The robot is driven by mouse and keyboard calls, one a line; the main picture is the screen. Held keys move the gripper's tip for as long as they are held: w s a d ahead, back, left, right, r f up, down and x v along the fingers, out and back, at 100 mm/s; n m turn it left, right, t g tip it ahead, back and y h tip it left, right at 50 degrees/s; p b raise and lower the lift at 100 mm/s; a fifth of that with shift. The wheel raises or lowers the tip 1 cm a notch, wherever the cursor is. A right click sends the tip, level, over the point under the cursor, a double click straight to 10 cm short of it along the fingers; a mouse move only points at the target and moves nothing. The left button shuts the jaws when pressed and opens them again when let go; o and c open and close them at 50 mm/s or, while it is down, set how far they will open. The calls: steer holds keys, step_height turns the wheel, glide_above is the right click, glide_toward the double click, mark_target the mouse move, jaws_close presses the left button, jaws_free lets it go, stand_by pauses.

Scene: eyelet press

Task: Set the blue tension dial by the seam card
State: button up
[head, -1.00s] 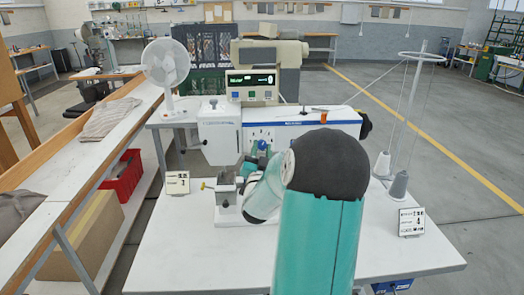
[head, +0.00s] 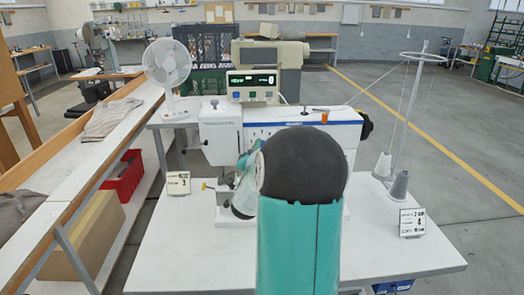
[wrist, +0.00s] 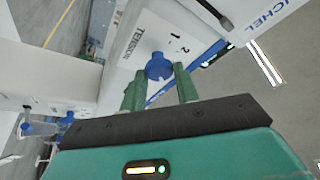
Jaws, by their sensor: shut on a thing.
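The blue tension dial (wrist: 158,67) sits on the white machine face, by the printed word TENSION and the numerals 1 and 2, in the wrist view. My gripper (wrist: 159,78) has its two green fingers on either side of the dial and is shut on it. The dial's pointer setting is not clear. In the head view my arm hides the dial. A white card (head: 412,222) with a large 4 stands at the table's right. Another card (head: 178,182) with a large 3 stands at the left. Their small print is too small to read surely.
The white sewing machine (head: 220,135) stands on the white table (head: 390,255). A display box (head: 252,86), a fan (head: 167,65) and a thread stand with grey cones (head: 399,186) surround it. The table's front right is clear.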

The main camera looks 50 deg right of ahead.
steer(key=o, duration=1)
steer(key=shift+c, duration=0.2)
steer(key=shift+a, duration=0.1)
steer(key=v, duration=1.3)
steer(key=shift+a, duration=0.3)
steer(key=shift+s, duration=0.1)
